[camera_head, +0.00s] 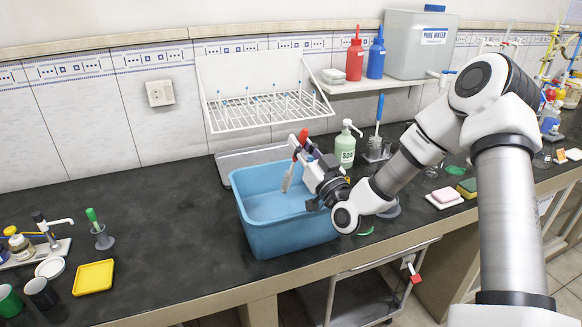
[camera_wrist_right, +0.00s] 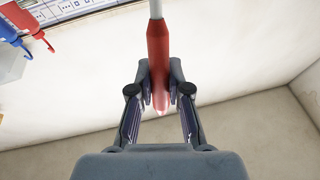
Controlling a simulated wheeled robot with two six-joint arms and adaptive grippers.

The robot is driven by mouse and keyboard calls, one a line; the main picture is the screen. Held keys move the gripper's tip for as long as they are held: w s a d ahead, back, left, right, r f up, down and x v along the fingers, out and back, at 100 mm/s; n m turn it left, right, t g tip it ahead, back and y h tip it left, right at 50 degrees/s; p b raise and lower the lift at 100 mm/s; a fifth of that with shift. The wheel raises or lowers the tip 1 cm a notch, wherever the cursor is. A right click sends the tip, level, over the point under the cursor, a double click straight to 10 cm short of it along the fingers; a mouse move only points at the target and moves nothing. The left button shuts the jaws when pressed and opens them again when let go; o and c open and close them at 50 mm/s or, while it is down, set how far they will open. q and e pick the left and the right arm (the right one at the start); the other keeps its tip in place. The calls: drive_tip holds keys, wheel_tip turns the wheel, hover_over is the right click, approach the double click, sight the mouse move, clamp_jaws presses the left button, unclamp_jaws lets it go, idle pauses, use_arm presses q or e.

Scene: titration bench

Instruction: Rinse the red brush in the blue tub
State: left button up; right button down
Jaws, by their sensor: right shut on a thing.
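The blue tub (camera_head: 290,238) stands on the dark bench at the middle of the head view. My right gripper (camera_head: 302,156) is over the tub's opening, shut on the red handle of the red brush (camera_head: 303,136). The brush is tilted, its red end up and its pale bristle end (camera_head: 287,178) down over or inside the tub; its exact depth is unclear. In the right wrist view, the red handle (camera_wrist_right: 158,48) sits between the fingers of the right gripper (camera_wrist_right: 159,82), with a pale rod running off the top edge. My left gripper is out of view.
A white drying rack (camera_head: 268,112) hangs behind the tub. A green soap bottle (camera_head: 345,148) and a blue-handled brush in a stand (camera_head: 378,130) stand just right of it. Sponges (camera_head: 446,195) lie further right. The bench left of the tub (camera_head: 170,220) is clear.

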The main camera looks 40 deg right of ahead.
sight(301, 133)
drive_tip(key=shift+w+r+g+p, duration=0.1)
drive_tip(key=shift+w+g+p, duration=0.25)
drive_tip(key=shift+p, duration=0.7)
drive_tip(key=r+p, duration=0.1)
drive_tip(key=r, duration=0.1)
drive_tip(key=r+p, duration=0.1)
drive_tip(key=r, duration=0.1)
drive_tip(key=shift+s+r+p, duration=0.1)
drive_tip(key=shift+s+p, duration=0.25)
drive_tip(key=shift+s, duration=0.05)
drive_tip(key=shift+w+r+p, duration=0.2)
drive_tip(key=shift+r+p, duration=0.15)
drive_tip(key=shift+r, duration=0.25)
idle(0.4)
wheel_tip(301, 133, up, 4)
drive_tip(key=p, duration=0.3)
idle(0.6)
